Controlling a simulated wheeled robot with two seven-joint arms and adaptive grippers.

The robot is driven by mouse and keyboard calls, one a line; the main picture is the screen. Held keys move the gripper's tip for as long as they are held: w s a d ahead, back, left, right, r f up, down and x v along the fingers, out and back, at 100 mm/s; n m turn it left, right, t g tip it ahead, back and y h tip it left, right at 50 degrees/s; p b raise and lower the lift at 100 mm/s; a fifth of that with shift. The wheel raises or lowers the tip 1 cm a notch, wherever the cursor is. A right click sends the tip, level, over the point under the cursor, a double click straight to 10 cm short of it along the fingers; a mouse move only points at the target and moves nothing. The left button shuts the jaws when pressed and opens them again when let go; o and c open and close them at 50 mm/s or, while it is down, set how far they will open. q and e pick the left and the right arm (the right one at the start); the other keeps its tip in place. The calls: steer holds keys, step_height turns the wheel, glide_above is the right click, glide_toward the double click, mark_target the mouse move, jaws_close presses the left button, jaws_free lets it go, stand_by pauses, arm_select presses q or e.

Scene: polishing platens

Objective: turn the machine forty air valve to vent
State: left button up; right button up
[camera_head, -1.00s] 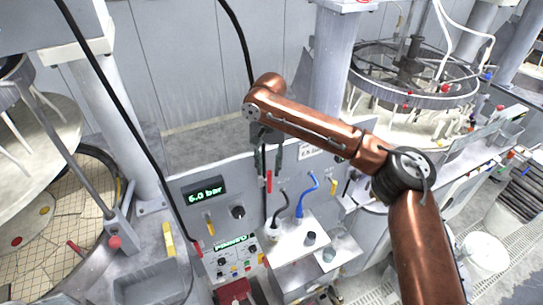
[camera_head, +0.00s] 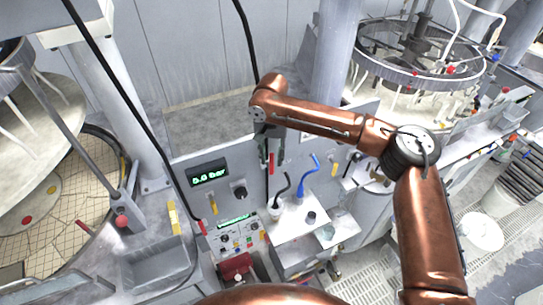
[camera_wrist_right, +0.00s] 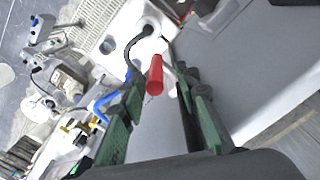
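A red-handled lever (camera_head: 271,163) stands on the grey panel (camera_head: 193,166) to the right of a lit pressure display (camera_head: 208,174). I take it as the air valve; no machine number is legible. My right gripper (camera_head: 268,143) points down at the lever from above. In the right wrist view the red handle (camera_wrist_right: 155,76) lies between and beyond the fingertips of my right gripper (camera_wrist_right: 163,95). The dark green-padded fingers are apart, with gaps beside the handle. The valve body and its markings are mostly hidden. My left gripper is not in view.
A black knob (camera_head: 239,190) and a button panel (camera_head: 238,235) sit to the left. Round polishing machines stand at both sides. A grey tray (camera_head: 158,262) lies lower left.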

steer(key=shift+s+r, duration=0.15)
steer(key=shift+s, duration=0.2)
steer(key=shift+s+r, duration=0.25)
steer(key=shift+s, duration=0.25)
steer(key=c, duration=0.3)
steer(key=shift+w+f, duration=0.1)
steer(key=shift+w, duration=0.1)
steer(key=shift+c, duration=0.8)
steer(key=shift+w+f, duration=0.15)
steer(key=shift+w, duration=0.1)
steer(key=shift+c, duration=0.9)
jaws_close()
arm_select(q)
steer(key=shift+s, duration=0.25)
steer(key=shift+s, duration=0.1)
